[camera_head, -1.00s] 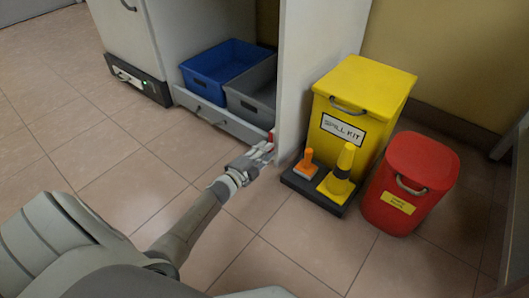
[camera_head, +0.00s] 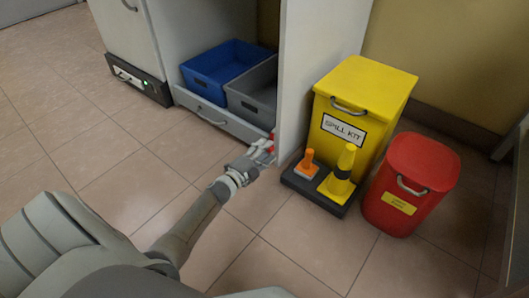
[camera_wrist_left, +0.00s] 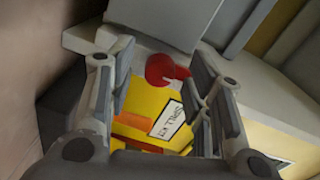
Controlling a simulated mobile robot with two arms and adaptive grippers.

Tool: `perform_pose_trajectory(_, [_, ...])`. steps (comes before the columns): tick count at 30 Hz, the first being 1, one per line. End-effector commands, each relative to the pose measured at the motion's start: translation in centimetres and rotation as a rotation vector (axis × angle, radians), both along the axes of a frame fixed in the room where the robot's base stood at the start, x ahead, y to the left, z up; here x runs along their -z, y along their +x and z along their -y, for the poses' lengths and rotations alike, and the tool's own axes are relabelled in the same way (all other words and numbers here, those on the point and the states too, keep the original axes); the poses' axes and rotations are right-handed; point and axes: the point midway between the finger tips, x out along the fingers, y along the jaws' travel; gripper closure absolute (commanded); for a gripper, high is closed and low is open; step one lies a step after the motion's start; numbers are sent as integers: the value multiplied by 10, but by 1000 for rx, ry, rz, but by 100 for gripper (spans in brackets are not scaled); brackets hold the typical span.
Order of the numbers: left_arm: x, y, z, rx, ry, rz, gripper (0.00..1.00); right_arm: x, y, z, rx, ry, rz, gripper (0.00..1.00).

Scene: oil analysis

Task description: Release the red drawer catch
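The red drawer catch (camera_head: 271,135) sits at the right end of the grey drawer front (camera_head: 222,117), beside the upright cabinet panel. My left gripper (camera_head: 264,150) is right at the catch and partly covers it. In the left wrist view, the red catch (camera_wrist_left: 165,69) shows between and beyond the two fingers of my left gripper (camera_wrist_left: 160,75). The fingers are apart, with a gap around the catch; I cannot tell whether either touches it. My right gripper is not in view.
A blue bin (camera_head: 222,70) and a grey bin (camera_head: 254,92) stand in the drawer. Floor at left is clear.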

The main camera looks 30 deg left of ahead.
Motion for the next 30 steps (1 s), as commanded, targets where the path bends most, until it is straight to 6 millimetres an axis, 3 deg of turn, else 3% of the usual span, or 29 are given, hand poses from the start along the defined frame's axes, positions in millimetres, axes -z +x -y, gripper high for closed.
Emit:
perform_pose_trajectory(6, [0,-2,1,1,0,0,53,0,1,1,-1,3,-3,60])
perform_pose_trajectory(11, [0,-15,-1,1,0,-1,53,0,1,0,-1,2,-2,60])
perform_pose_trajectory(24, [-2,-90,-6,0,0,-2,53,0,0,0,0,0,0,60])
perform_pose_trajectory(30, [-4,-112,-9,-1,-1,-1,53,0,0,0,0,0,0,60])
